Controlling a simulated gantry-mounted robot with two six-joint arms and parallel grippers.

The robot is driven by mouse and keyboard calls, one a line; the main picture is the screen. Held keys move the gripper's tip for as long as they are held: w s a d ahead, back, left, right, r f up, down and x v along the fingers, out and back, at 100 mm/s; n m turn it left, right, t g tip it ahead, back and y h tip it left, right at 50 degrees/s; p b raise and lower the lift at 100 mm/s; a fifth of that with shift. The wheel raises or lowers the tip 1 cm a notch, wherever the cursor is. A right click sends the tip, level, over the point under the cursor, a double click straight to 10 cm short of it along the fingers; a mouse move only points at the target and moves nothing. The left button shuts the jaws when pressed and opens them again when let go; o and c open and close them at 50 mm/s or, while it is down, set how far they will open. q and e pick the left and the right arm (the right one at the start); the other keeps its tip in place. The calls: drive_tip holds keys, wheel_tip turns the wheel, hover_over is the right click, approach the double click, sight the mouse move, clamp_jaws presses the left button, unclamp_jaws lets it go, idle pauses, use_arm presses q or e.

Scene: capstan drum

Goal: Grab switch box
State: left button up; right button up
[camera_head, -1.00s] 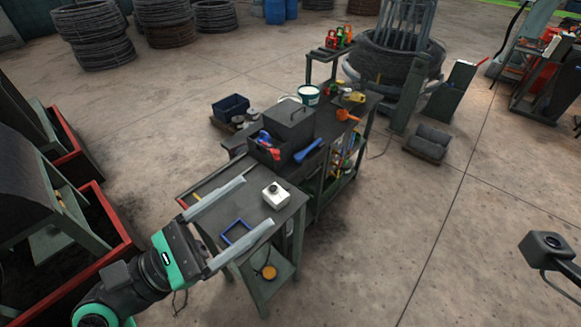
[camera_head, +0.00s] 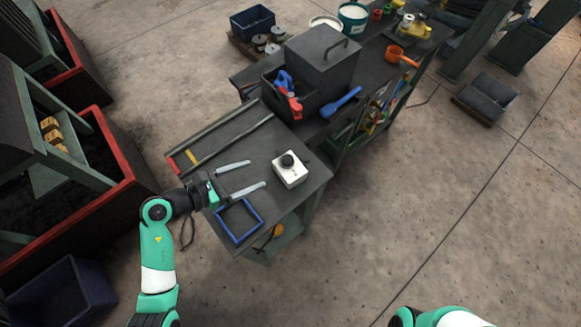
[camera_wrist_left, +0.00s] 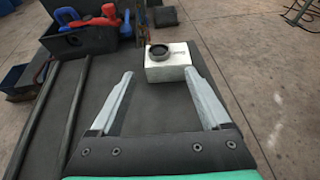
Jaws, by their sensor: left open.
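The switch box is a small white box (camera_head: 290,170) with a round black knob on top. It sits on the dark table (camera_head: 228,153), near its right edge. My left gripper (camera_head: 258,174) is open, with its two long grey fingers pointing right at the box, and their tips stop just short of it. In the left wrist view the box (camera_wrist_left: 168,68) stands ahead between the fingertips, closer to the right finger. My left gripper (camera_wrist_left: 162,75) holds nothing there. Of my right arm, only a green and white part shows at the bottom of the head view; its gripper is out of frame.
A blue square frame (camera_head: 239,221) lies on the table beside the left gripper. Behind the box stand a black toolbox (camera_head: 322,56) with red and blue tools and a blue-handled object (camera_head: 341,102). A red-edged bin (camera_head: 112,150) is at left.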

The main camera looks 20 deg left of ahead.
use_arm(q)
approach(289, 162)
drive_tip(key=shift+b+x, duration=0.3)
drive_tip(key=shift+x, duration=0.75)
drive_tip(key=b+x, duration=0.1)
drive_tip(key=x, duration=0.4)
drive_tip(key=shift+w, duration=0.15)
clamp_jaws()
drive_tip(key=shift+r, duration=0.1)
